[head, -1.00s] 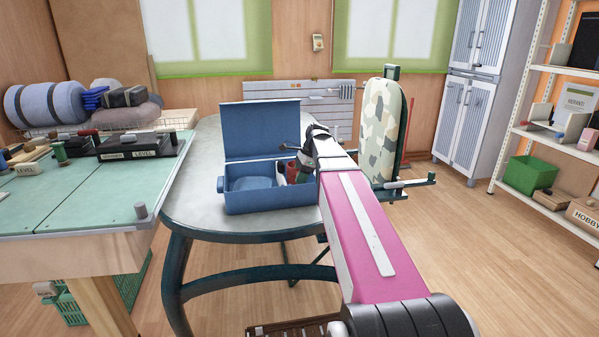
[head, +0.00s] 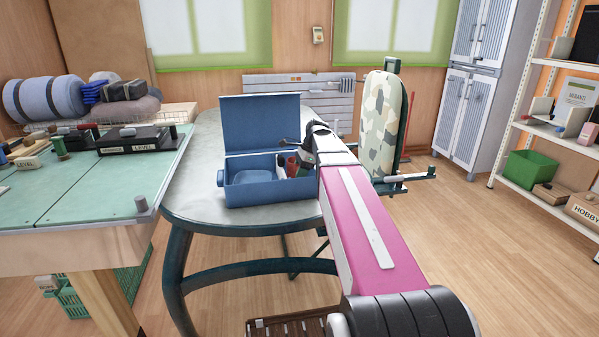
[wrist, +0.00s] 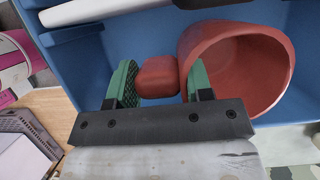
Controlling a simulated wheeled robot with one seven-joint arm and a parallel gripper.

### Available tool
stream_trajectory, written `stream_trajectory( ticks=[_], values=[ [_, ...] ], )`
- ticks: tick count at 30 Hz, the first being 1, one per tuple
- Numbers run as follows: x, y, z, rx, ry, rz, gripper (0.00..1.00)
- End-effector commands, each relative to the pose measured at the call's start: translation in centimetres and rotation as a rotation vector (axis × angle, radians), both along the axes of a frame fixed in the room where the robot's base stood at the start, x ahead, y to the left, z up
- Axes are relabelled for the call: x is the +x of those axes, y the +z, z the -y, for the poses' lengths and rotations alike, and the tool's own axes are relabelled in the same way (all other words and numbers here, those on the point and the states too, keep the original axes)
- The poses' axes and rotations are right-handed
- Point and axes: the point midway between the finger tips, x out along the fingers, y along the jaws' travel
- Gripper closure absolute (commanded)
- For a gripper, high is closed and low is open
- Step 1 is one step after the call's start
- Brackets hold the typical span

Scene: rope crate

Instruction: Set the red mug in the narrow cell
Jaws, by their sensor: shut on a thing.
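The red mug (wrist: 240,62) lies in the wrist view with its open mouth facing the camera, at the right of my gripper (wrist: 160,85). The green fingers stand on both sides of the mug's handle and are shut on it. In the head view the red mug (head: 292,164) shows small at the right end of the open blue box (head: 262,192), with my gripper (head: 306,158) beside it. In the wrist view the blue box (wrist: 145,38) is behind and around the mug. I cannot tell which cell is the narrow one, or whether the mug touches the floor.
A white object (wrist: 72,38) crosses the box at the top left of the wrist view. The box stands on a grey table (head: 190,190) with its lid up at the back. A camouflage-covered board (head: 382,125) stands just right of my arm. A green workbench (head: 80,200) is at left.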

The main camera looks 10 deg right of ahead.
Motion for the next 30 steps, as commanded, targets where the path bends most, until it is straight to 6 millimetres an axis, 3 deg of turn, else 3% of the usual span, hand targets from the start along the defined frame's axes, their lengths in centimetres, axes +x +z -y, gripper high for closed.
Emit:
stream_trajectory(
  ticks=[10, 11, 13, 14, 30],
  values=[
    [0.01, -0.44, 0.0, 0.0, 0.0, 0.001, 0.87],
    [0.02, -0.45, 0.0, 0.0, 0.0, 0.001, 0.5],
    [0.01, -0.43, 0.0, 0.0, 0.0, 0.001, 0.28],
    [0.01, -0.43, 0.0, 0.0, 0.0, 0.001, 0.24],
    [0.05, 0.16, 0.26, 0.0, 0.0, 0.001, 0.24]
  ],
)
